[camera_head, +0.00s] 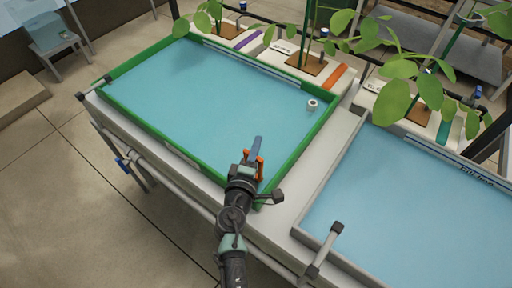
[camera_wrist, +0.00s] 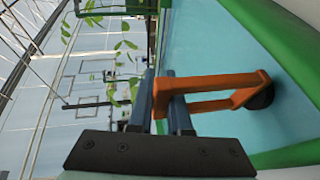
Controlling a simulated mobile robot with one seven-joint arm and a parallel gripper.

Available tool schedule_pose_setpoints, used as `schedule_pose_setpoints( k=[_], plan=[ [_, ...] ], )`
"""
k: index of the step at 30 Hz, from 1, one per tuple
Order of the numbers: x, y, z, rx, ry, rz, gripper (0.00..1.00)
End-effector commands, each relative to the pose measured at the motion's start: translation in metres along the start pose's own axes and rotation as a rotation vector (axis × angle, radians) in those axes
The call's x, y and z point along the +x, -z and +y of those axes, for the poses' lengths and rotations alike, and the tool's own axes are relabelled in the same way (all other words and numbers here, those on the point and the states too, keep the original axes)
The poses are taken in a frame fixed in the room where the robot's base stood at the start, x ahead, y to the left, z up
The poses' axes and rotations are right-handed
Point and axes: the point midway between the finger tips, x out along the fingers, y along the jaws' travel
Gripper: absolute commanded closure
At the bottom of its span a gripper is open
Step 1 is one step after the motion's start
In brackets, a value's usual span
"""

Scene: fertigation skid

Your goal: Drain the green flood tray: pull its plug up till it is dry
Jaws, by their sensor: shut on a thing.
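The green flood tray (camera_head: 322,128) holds a flat blue sheet of water. My gripper (camera_head: 257,150) is over its near corner, with blue fingers. It is shut on the orange handle of the plug (camera_head: 261,167), which also shows in the wrist view (camera_wrist: 222,82). There the handle runs between the fingers (camera_wrist: 162,95) to a dark round end close to the blue surface, beside the green wall. I cannot tell whether the plug is seated or lifted; its underside is hidden.
A second, grey-rimmed tray (camera_head: 323,215) with blue water stands to the right. A small white fitting (camera_head: 312,104) is near the green tray's right wall. Potted seedlings on pale slabs (camera_head: 298,68) line the back. Bare floor (camera_head: 60,200) lies at the left.

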Motion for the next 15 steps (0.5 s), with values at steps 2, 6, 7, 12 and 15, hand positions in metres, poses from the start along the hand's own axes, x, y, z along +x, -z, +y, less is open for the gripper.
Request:
schedule_pose_setpoints(
  k=[2,6,7,12,15],
  plan=[
    [-0.0030,0.0018,0.0153,0.000,-0.002,0.001,1.00],
    [-0.0033,0.0021,0.0177,0.000,-0.002,0.002,1.00],
    [-0.0031,0.0021,0.0173,0.000,-0.002,0.002,1.00],
    [-0.0027,0.0023,0.0185,0.000,-0.005,0.002,1.00],
    [-0.0026,0.0025,0.0187,0.000,-0.006,0.003,0.66]
  ],
)
